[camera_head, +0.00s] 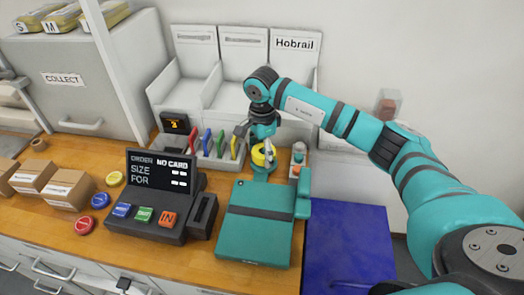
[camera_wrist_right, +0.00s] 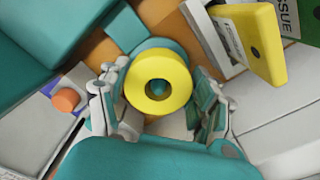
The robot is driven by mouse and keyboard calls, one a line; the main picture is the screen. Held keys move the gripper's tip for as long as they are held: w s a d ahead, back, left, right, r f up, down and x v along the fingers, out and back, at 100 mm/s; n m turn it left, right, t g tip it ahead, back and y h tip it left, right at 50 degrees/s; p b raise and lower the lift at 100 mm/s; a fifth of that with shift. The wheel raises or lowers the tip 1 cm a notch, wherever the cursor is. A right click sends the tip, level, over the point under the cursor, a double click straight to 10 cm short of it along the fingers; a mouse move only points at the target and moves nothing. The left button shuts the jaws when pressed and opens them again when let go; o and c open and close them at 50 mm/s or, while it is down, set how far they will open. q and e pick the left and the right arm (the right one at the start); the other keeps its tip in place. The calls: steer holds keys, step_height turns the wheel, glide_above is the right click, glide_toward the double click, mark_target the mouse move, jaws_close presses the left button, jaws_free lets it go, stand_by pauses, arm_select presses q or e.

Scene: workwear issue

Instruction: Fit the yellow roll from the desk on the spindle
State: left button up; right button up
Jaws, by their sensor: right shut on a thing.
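The yellow roll (camera_head: 259,158) is at the back of the desk, behind the teal flat device. In the right wrist view the roll (camera_wrist_right: 172,67) is seen along its hole, between the two fingers. My right gripper (camera_head: 264,147) reaches down from above and is shut on it; the gripper also shows in the right wrist view (camera_wrist_right: 158,98). A teal round base (camera_head: 262,175) lies under the roll and shows behind it in the wrist view (camera_wrist_right: 123,27). No spindle pin can be made out; whether the roll is around one or only above the base, I cannot tell.
The teal flat device (camera_head: 256,222) lies in front of the roll. Coloured folders (camera_head: 207,142) stand close on the left. A dark order terminal (camera_head: 160,192) stands further left.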

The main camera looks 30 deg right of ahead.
steer(key=shift+f+b, duration=0.35)
steer(key=shift+f, duration=0.2)
stand_by(0.4)
steer(key=o, duration=1.3)
steer(key=shift+r, duration=0.1)
steer(key=shift+r+p, duration=2.4)
steer(key=shift+r, duration=2.05)
